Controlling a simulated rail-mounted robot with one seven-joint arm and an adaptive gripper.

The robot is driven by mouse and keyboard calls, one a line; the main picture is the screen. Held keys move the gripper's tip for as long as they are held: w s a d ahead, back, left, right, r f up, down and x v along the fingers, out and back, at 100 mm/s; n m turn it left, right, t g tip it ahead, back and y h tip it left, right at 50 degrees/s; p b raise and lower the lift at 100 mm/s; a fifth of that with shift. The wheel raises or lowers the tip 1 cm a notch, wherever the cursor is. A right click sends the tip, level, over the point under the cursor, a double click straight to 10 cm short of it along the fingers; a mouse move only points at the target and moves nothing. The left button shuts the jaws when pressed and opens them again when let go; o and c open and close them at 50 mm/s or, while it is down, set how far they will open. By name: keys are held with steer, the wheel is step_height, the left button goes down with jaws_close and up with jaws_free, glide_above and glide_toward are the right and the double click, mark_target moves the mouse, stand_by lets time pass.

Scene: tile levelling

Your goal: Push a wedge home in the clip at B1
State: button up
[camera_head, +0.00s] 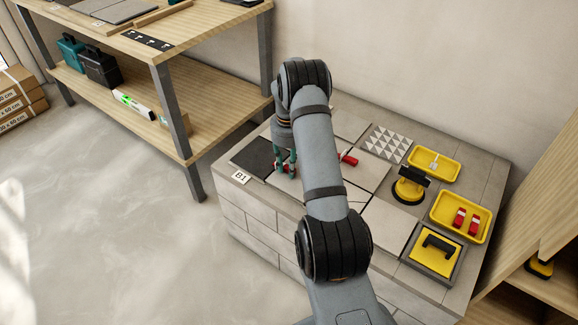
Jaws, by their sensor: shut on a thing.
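The B1 label (241,177) lies at the front left of the tiled block, beside a dark tile (252,157). My gripper (285,168) points down just right of the dark tile, its green fingers low over the tile surface. It is shut on a red wedge, of which small red parts (277,168) show at the fingertips. The clip at B1 is too small and too covered by the fingers to make out, so I cannot tell how far the wedge sits in it. Another red wedge (348,159) lies further right, partly behind my arm.
A yellow tray (482,238) with red wedges stands at the right, with another yellow tray (451,177) behind it. A yellow suction lifter (408,191) and a yellow-black float (436,254) are right of my arm. A wooden shelf (195,45) stands at the left.

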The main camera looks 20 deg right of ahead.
steer(key=shift+w+a+r, duration=0.1)
steer(key=shift+w+a, duration=0.35)
steer(key=shift+w, duration=0.3)
stand_by(1.7)
steer(key=o, duration=0.8)
steer(key=shift+o, duration=0.2)
step_height(320, 180, up, 12)
steer(key=shift+s, duration=0.15)
